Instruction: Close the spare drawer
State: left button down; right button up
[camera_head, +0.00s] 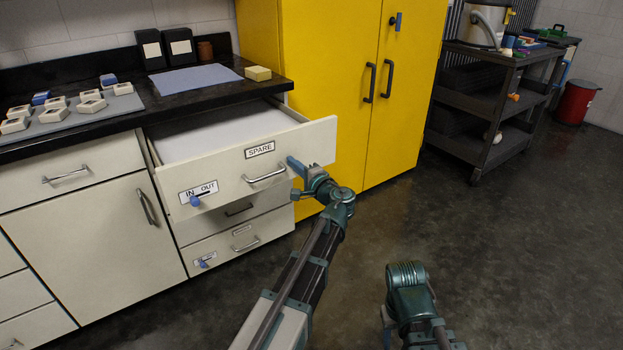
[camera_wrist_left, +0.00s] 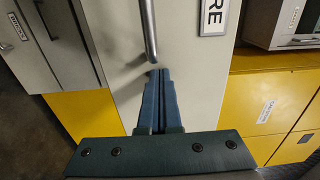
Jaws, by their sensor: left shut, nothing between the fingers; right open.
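The spare drawer (camera_head: 220,172) is the top drawer of the right cabinet unit and stands pulled out. Its cream front has a SPARE label, a bar handle (camera_head: 264,174) and an IN/OUT plate with a blue knob (camera_head: 195,201) at the left. My left gripper (camera_head: 294,164) is shut and empty at the drawer front, just right of the handle. In the left wrist view its blue fingers (camera_wrist_left: 158,76) point at the front panel beside the handle's end (camera_wrist_left: 151,45); I cannot tell whether they touch. My right arm's wrist shows low in the head view, but its fingers do not.
More drawers sit below, the bottom one (camera_head: 217,256) with its own blue knob. A yellow cabinet (camera_head: 340,70) stands close on the right.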

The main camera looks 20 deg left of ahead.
aim_at(250, 125)
pick_arm(q)
jog(key=x, duration=2.9)
jog(key=shift+w, duration=0.1)
jog(key=shift+w+a, duration=0.1)
jog(key=shift+a, duration=0.05)
jog(key=shift+w+a+r, duration=0.1)
jog(key=v, duration=1.5)
pick_arm(e)
jog(key=shift+d, duration=0.45)
